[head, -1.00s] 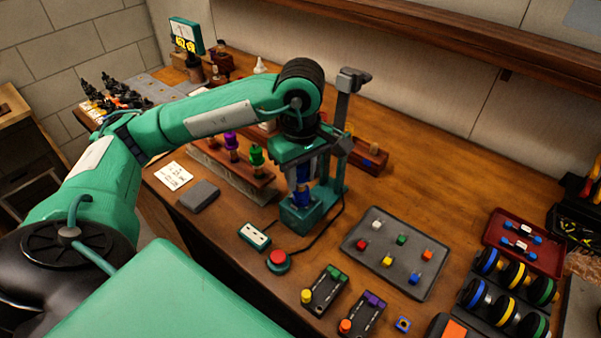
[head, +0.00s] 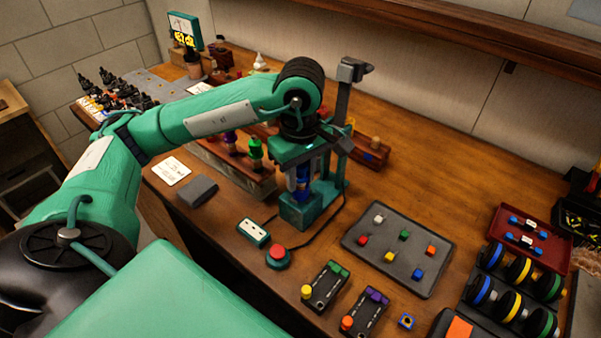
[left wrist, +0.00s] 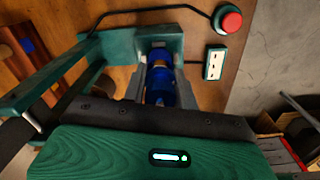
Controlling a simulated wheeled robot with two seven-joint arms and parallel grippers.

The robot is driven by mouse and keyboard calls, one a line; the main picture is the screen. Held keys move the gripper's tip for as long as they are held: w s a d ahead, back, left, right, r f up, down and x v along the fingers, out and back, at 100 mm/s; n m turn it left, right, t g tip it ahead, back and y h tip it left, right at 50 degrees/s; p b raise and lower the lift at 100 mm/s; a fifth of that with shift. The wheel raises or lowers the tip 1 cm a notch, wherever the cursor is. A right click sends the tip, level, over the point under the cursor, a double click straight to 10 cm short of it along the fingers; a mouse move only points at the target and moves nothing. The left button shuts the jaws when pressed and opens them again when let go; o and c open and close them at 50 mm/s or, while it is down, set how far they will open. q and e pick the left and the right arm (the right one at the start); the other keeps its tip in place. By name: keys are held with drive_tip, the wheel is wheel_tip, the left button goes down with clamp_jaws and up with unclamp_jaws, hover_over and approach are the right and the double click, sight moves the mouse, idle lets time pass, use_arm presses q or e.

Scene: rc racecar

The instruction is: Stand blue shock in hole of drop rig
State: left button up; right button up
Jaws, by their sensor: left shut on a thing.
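The blue shock (head: 303,177) is upright between the fingers of my left gripper (head: 302,172), which is shut on it. The left wrist view shows the blue shock (left wrist: 160,86) between the two grey fingers (left wrist: 159,90). The drop rig (head: 300,211) has a green block base and a tall dark post at its right. The shock's lower end is at the top of the base; the hole is hidden, so I cannot tell how deep the shock sits. My right gripper is out of view.
A rack with purple and green shocks (head: 255,152) stands left of the rig. A red button (head: 278,254) and a white-topped socket box (head: 253,232) are in front. A grey tray of coloured pieces (head: 392,276) lies right. Bare wood lies behind it.

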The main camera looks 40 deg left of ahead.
use_arm(q)
drive_tip(key=shift+f+b, duration=0.3)
drive_tip(key=shift+f, duration=0.05)
drive_tip(key=o, duration=1)
drive_tip(key=shift+o, duration=0.2)
drive_tip(key=shift+r, duration=0.25)
wheel_tip(320, 180, up, 6)
drive_tip(key=shift+w+f, duration=0.1)
wheel_tip(320, 180, up, 7)
drive_tip(key=shift+f+p, duration=0.2)
drive_tip(key=shift+p, duration=0.25)
drive_tip(key=shift+r, duration=0.45)
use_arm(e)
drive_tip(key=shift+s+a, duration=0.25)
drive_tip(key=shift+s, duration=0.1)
